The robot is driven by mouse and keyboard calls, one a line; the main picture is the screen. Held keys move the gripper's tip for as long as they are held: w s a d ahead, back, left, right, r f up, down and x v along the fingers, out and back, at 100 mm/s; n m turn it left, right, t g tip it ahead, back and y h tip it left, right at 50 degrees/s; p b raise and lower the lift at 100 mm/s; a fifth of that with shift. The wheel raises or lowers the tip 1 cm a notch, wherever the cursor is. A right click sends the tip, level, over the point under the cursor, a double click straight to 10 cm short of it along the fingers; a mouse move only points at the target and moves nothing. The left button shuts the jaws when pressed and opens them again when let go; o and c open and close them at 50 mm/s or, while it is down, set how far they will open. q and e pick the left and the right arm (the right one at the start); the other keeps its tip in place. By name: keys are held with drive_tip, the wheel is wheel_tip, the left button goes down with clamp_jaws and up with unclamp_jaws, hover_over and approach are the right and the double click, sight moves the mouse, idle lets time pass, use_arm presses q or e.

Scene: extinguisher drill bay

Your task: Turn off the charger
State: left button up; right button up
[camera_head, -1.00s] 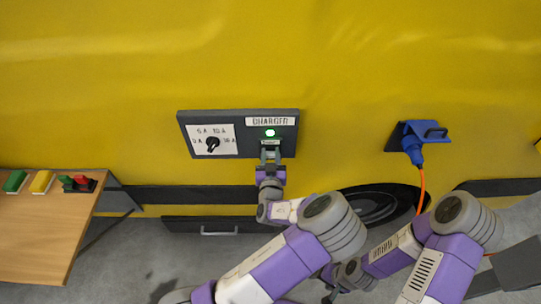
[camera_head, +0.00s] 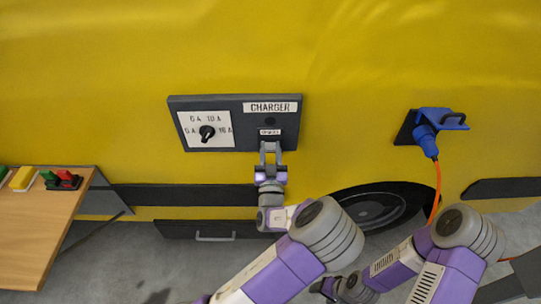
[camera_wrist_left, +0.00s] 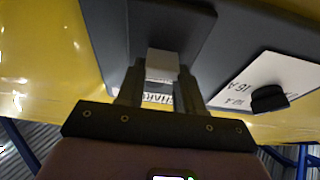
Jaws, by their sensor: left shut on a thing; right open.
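The dark charger panel (camera_head: 236,148) is mounted on the yellow vehicle side, with a CHARGER label (camera_head: 270,107) and a round indicator lamp (camera_head: 269,121) that is dark. A small label, seemingly POWER, sits below the lamp. The panel's left part has a white dial plate with a black knob (camera_head: 207,132); the knob also shows in the left wrist view (camera_wrist_left: 270,98). My left gripper (camera_head: 270,147) is at the panel below the small label. In the left wrist view its fingers are shut on a pale, block-shaped switch (camera_wrist_left: 162,65). My right gripper (camera_head: 324,290) is low, open and away from the panel.
A blue plug and socket (camera_head: 426,136) with an orange cable (camera_head: 437,185) is right of the panel. A wooden table (camera_head: 40,225) with red, green and yellow items stands at the left. A wheel (camera_head: 375,207) and a handled drawer (camera_head: 205,231) are below.

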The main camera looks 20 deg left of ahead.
idle(0.3)
use_arm(q)
drive_tip(key=o, duration=1)
drive_tip(key=shift+o, duration=0.2)
drive_tip(key=v, duration=0.7)
drive_tip(key=shift+s, duration=0.25)
drive_tip(key=shift+d+f, duration=0.1)
